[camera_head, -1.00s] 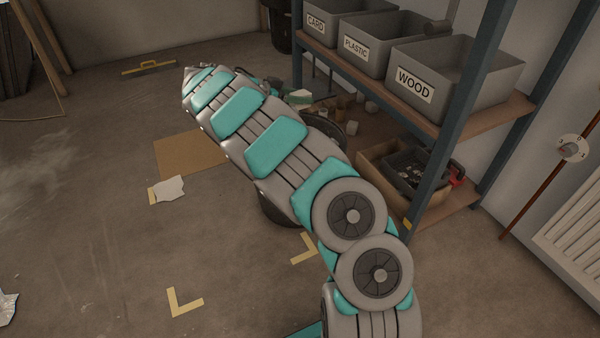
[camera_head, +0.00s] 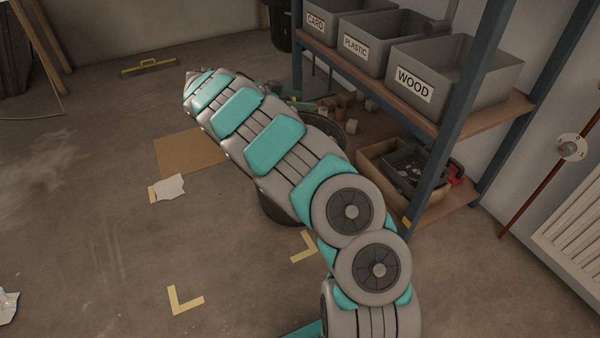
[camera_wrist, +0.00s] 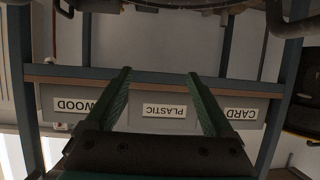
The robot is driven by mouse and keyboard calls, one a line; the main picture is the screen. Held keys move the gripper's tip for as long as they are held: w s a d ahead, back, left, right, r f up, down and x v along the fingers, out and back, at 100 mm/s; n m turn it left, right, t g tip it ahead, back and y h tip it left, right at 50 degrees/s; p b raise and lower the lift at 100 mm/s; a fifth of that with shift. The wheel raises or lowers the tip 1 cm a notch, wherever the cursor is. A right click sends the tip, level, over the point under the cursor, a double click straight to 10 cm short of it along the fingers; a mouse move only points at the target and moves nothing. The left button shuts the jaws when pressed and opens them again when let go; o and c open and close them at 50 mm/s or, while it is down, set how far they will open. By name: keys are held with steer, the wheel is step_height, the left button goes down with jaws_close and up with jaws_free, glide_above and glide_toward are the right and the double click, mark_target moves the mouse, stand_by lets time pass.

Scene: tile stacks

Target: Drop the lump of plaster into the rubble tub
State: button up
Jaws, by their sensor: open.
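My gripper (camera_wrist: 160,78) shows in the wrist view with its two green fingers spread apart and nothing between them. In the head view it is hidden behind my arm. A dark round tub (camera_head: 280,208), which looks like the rubble tub, stands on the floor mostly behind my arm. Only part of its rim and its lower side show, and its inside is hidden. I cannot make out the lump of plaster for sure in either view. A torn white flat piece (camera_head: 170,187) lies on the floor to the left, near a cardboard sheet.
A blue-framed shelf (camera_head: 425,178) on the right holds grey boxes marked CARD, PLASTIC (camera_head: 362,46) and WOOD (camera_head: 414,84). A cardboard box (camera_head: 388,168) sits on its low board. The floor at left is mostly clear, with a cardboard sheet (camera_head: 190,153).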

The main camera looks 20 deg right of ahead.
steer(key=shift+a, duration=0.1)
steer(key=v, duration=0.7)
steer(key=shift+a, duration=0.3)
steer(key=shift+r, duration=0.15)
